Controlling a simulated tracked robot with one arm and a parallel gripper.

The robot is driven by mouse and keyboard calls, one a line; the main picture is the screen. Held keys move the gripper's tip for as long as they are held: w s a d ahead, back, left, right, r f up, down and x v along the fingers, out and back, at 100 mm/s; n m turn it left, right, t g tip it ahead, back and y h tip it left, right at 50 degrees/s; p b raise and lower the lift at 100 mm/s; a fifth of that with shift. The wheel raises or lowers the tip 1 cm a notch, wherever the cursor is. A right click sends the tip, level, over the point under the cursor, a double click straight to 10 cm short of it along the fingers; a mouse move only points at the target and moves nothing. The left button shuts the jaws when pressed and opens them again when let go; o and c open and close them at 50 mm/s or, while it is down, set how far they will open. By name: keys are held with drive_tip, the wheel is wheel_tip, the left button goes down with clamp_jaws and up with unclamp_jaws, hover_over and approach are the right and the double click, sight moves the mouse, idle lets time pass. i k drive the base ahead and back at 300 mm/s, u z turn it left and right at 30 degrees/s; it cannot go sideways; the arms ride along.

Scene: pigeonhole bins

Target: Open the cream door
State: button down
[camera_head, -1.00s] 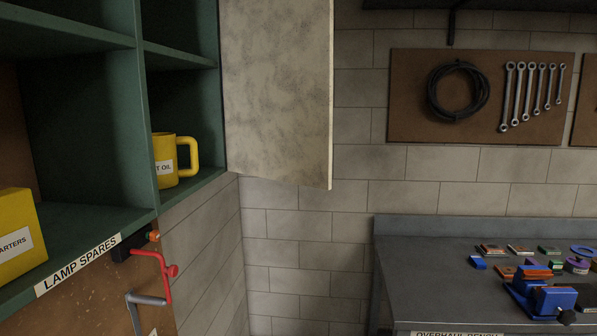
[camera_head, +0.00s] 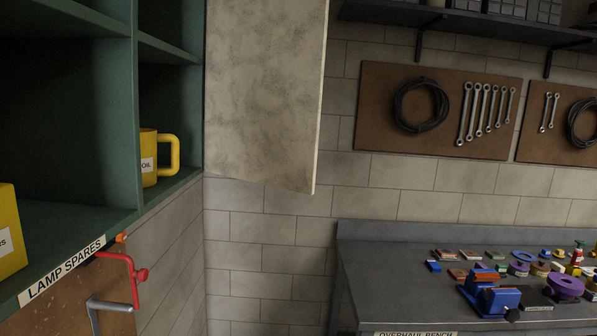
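The cream door (camera_head: 262,95) stands swung open from the green pigeonhole cabinet (camera_head: 122,110), hinged at the cabinet's right edge. Its mottled face is toward me, and its top is cut off by the frame. The compartments show open, with a yellow mug (camera_head: 150,158) in the right one and part of a yellow box (camera_head: 10,232) at the left edge. No part of my gripper shows in this view, so I cannot see whether it touches anything.
Below the LAMP SPARES label (camera_head: 62,270) are a brown panel (camera_head: 60,308), a red handle (camera_head: 133,276) and a grey lever (camera_head: 108,304). A grey bench (camera_head: 385,275) at the right holds a blue vise and small parts. Pegboards (camera_head: 375,110) hang behind.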

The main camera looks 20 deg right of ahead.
sight(265, 60)
drive_tip(key=u, duration=0.05)
drive_tip(key=i, duration=1)
drive_tip(key=z, duration=0.05)
